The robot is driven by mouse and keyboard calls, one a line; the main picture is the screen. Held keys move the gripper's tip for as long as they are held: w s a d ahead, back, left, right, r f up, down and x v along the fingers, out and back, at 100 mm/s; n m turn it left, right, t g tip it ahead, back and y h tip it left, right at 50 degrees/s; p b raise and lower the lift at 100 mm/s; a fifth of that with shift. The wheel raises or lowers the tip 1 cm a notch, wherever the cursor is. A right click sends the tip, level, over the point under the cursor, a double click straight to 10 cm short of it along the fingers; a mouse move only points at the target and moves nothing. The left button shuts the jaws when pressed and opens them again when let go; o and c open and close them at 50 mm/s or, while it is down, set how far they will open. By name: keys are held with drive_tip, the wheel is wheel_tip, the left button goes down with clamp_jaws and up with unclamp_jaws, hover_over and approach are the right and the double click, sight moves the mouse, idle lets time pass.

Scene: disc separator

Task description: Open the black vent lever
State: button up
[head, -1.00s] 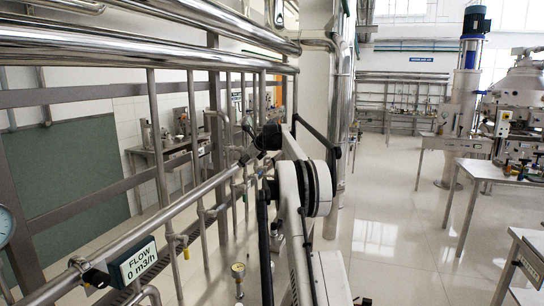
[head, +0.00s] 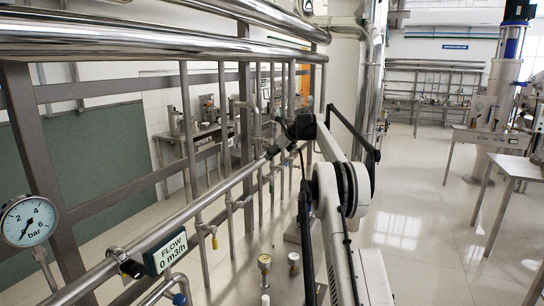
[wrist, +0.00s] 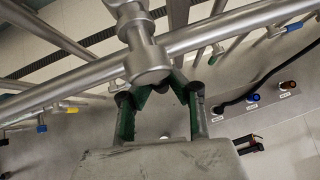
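In the wrist view, my gripper (wrist: 160,95) has green fingers that lean toward each other beside a steel pipe fitting (wrist: 148,62). The fitting partly covers the fingertips, so I cannot tell whether they are open or shut, or whether they hold anything. I cannot clearly make out a black vent lever. A small black piece with red edges (wrist: 248,143) lies right of my gripper, but I cannot tell what it is. In the head view, my arm reaches to the pipe rack, and the gripper's fingers are too small to read.
A long steel pipe (wrist: 230,27) crosses close to my gripper. Small valves have yellow (wrist: 72,109) and blue (wrist: 294,27) handles. A black hose (wrist: 268,75) runs near blue and red buttons. A pressure gauge (head: 28,221) and flow display (head: 165,252) are at left.

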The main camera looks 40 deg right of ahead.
drive_tip(key=o, duration=0.5)
drive_tip(key=shift+a, duration=0.1)
drive_tip(key=v, duration=1.2)
drive_tip(key=shift+r, duration=0.1)
